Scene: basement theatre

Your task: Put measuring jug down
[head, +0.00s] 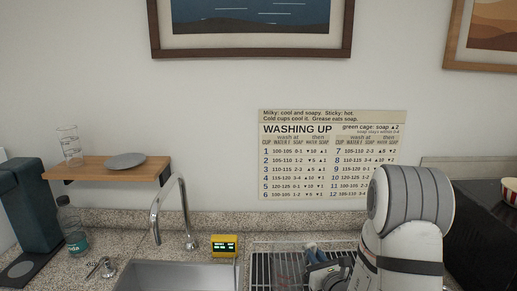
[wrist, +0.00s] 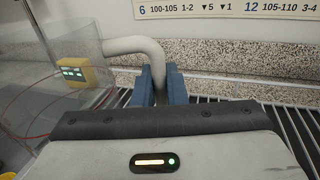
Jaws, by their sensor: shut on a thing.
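The measuring jug (wrist: 70,95) is clear, with red lines on its wall and a pale looped handle (wrist: 130,46). It fills the left of the wrist view. My gripper (wrist: 158,85) has blue fingers, shut on the handle. In the head view my gripper (head: 313,253) is over the wire drying rack (head: 262,268), partly behind my arm. The jug is hard to make out there. I cannot tell whether the jug's base touches the rack.
A yellow display box (head: 224,245) stands behind the sink (head: 180,276), beside the tap (head: 170,205). A speckled upstand (head: 290,221) runs along the wall behind the rack. A black appliance (head: 485,235) stands at right.

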